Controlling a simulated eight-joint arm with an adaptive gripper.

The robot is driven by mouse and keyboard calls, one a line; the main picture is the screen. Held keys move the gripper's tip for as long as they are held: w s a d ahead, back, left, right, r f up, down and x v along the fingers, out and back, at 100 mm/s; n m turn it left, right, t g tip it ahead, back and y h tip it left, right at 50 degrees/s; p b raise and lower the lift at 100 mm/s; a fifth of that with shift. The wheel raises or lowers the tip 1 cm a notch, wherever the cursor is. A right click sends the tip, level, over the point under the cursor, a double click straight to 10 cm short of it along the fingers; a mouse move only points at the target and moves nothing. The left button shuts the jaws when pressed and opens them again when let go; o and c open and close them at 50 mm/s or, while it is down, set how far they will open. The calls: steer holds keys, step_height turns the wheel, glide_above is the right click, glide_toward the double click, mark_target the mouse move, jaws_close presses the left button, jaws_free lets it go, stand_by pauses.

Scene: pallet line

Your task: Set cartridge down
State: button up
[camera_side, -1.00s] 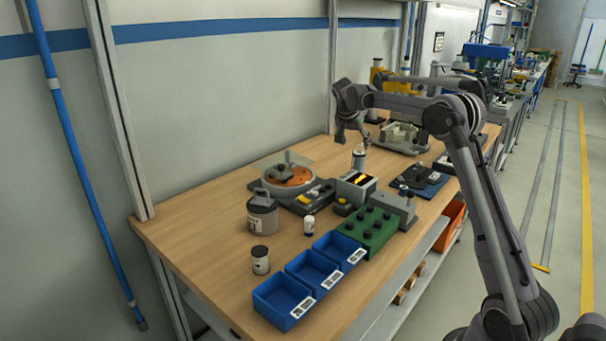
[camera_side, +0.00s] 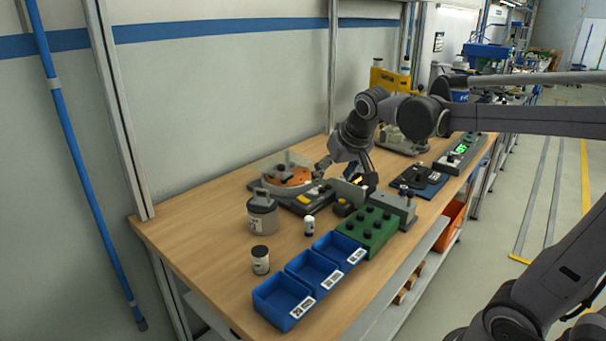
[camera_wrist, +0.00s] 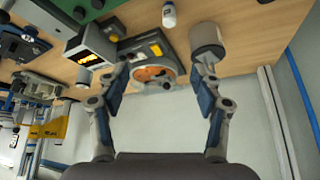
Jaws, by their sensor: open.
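My gripper (camera_side: 345,170) is low over the workbench, beside the round orange fixture (camera_side: 291,176). In the wrist view my gripper (camera_wrist: 160,112) has its two fingers wide apart with nothing between them. Past the fingertips lies the orange disc. No part is labelled as the cartridge, and I cannot tell which one it is. The pale cylinder seen earlier near my gripper is hidden now.
A grey lidded pot (camera_side: 262,215) stands left of the fixture. Blue bins (camera_side: 283,301) and a green block with black knobs (camera_side: 368,232) line the front edge. A box with a lit display (camera_wrist: 88,45) is close to one finger. The left bench surface is clear.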

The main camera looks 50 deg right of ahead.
steer(key=s+a+f+n+t+y, duration=0.1)
steer(key=s+a+f+n, duration=0.4)
steer(key=s+a, duration=0.5)
step_height(320, 180, down, 3)
steer(key=shift+s+a+r+y, duration=0.15)
steer(key=shift+s+y, duration=0.5)
steer(key=shift+y, duration=0.25)
